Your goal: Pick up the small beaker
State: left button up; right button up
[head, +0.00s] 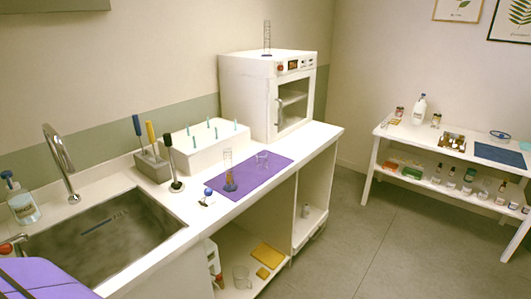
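A larger clear glass beaker or jug (241,277) sits on the open shelf under the counter. Neither my left nor my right gripper shows in the head view.
A sink (105,240) with a tap (60,150) is at the left. A white peg rack (203,145) and a white oven (270,95) stand along the wall behind the mat. A white table (455,150) with bottles stands far right. The floor (400,235) between is clear.

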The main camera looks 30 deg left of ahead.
aim_at(262, 161)
jog(key=i+l+u, duration=0.2)
jog(key=i+u, duration=0.3)
jog(key=i+l+u, duration=0.45)
jog(key=i+j, duration=0.05)
jog(key=i, duration=0.05)
